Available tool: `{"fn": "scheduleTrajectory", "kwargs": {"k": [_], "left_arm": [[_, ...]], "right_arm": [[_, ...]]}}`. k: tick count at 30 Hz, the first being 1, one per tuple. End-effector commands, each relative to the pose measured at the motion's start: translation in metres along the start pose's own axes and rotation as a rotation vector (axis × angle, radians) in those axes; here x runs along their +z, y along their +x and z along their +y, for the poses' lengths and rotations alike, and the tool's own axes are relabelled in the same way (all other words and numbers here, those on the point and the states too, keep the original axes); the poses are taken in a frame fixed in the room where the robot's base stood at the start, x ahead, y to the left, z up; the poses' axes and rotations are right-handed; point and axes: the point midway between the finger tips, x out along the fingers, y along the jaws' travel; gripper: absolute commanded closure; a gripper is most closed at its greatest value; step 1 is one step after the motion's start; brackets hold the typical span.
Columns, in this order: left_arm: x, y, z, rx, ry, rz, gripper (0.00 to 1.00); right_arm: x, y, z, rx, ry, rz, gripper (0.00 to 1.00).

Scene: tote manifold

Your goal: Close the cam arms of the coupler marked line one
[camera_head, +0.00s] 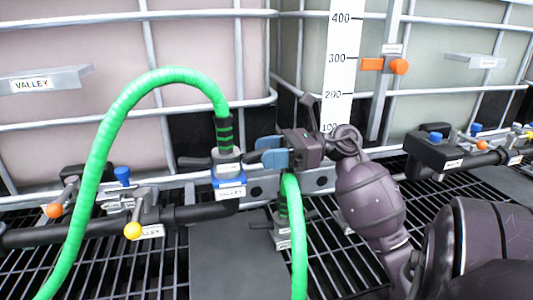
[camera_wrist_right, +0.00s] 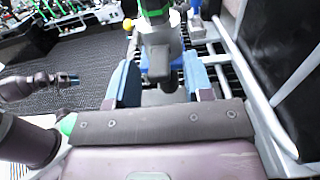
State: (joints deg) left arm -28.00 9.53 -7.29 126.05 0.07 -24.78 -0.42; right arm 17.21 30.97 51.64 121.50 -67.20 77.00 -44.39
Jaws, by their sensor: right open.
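A grey coupler (camera_head: 228,161) joins the end of a green hose (camera_head: 135,95) to a blue-collared fitting (camera_head: 230,184). One dark cam arm (camera_head: 194,162) sticks out to its left; another (camera_head: 249,157) sticks out to its right, toward my right gripper (camera_head: 268,152). That gripper is open, its blue fingers just right of the coupler. In the right wrist view, the grey coupler part (camera_wrist_right: 162,50) shows between and beyond the fingers. A second coupler (camera_head: 282,232) on a green hose is lower, partly hidden. I cannot read "line one" on either label. My left gripper (camera_wrist_right: 73,79) appears small in the wrist view; its jaws are unclear.
A dark pipe (camera_head: 205,213) with a yellow-knobbed valve handle (camera_head: 133,230) runs left. Caged totes (camera_head: 75,125) stand behind. The green hoses loop through the space in front. Black grating (camera_head: 120,270) lies below; an orange-knobbed valve (camera_head: 483,145) is at right.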

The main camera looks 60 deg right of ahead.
Motion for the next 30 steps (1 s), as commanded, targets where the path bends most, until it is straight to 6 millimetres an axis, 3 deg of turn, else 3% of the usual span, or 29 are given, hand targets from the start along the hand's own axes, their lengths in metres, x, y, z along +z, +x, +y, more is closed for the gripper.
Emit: {"fn": "scheduleTrajectory", "kwargs": {"k": [11,20,30], "left_arm": [[-0.0008,0.0004,0.0005,0.000,0.000,0.002,0.57],[0.0003,-0.0002,0.0007,0.001,-0.001,-0.002,0.57],[-0.0028,-0.0014,0.0004,0.000,-0.004,0.003,0.57]], "right_arm": [[0.0002,0.0044,0.0002,0.001,0.000,0.000,0.55],[0.0000,0.0041,0.0001,0.000,0.000,0.000,1.00],[0.0037,0.0040,0.0002,0.000,-0.003,0.048,1.00]]}}
